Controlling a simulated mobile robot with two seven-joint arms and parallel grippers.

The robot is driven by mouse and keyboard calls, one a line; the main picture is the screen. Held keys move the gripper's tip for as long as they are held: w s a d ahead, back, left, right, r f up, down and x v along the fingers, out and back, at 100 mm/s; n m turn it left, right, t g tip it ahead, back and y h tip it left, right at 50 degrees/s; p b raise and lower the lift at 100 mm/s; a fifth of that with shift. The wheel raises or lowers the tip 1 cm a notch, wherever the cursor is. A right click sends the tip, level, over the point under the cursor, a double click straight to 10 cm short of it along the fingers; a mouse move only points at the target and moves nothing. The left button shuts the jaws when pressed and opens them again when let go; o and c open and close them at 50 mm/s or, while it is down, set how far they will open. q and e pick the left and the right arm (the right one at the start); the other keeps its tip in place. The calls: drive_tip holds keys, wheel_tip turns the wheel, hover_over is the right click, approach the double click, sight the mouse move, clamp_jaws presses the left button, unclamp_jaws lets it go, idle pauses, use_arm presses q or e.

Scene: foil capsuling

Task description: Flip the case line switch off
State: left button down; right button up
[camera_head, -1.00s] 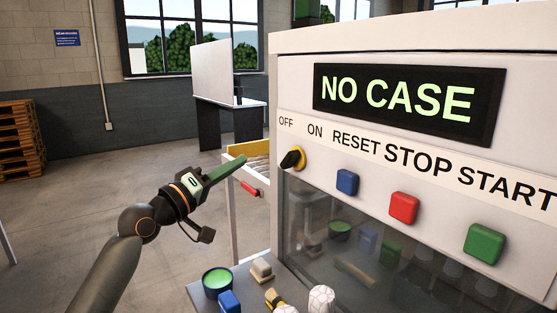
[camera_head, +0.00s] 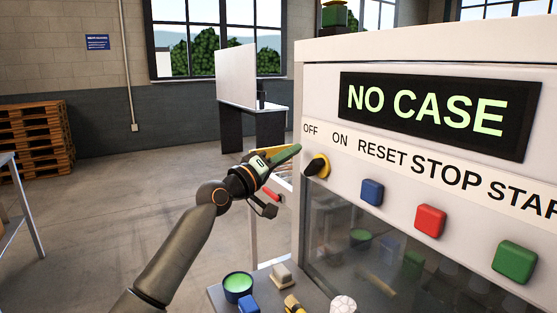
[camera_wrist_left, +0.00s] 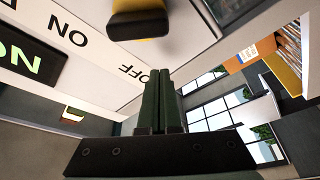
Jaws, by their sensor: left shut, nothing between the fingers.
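The case line switch (camera_head: 316,166) is a black rotary knob on a yellow base, on the machine's front panel below the OFF and ON labels. In the left wrist view the closed fingers (camera_wrist_left: 159,82) point toward the panel beside OFF, apart from the knob in the picture. My right gripper is not in view.
The panel has a blue button (camera_head: 372,192), a red button (camera_head: 430,221) and a green button (camera_head: 514,262). The display (camera_head: 437,114) reads NO CASE. A green-filled cup (camera_head: 238,287) stands on the ledge below.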

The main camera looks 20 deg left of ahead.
sight(316, 167)
use_arm(q)
drive_tip(key=shift+s+d+f+p, duration=0.55)
drive_tip(key=shift+s+d+f, duration=0.3)
drive_tip(key=shift+f, duration=0.1)
drive_tip(key=shift+s+d+f, duration=0.2)
drive_tip(key=shift+f, duration=0.1)
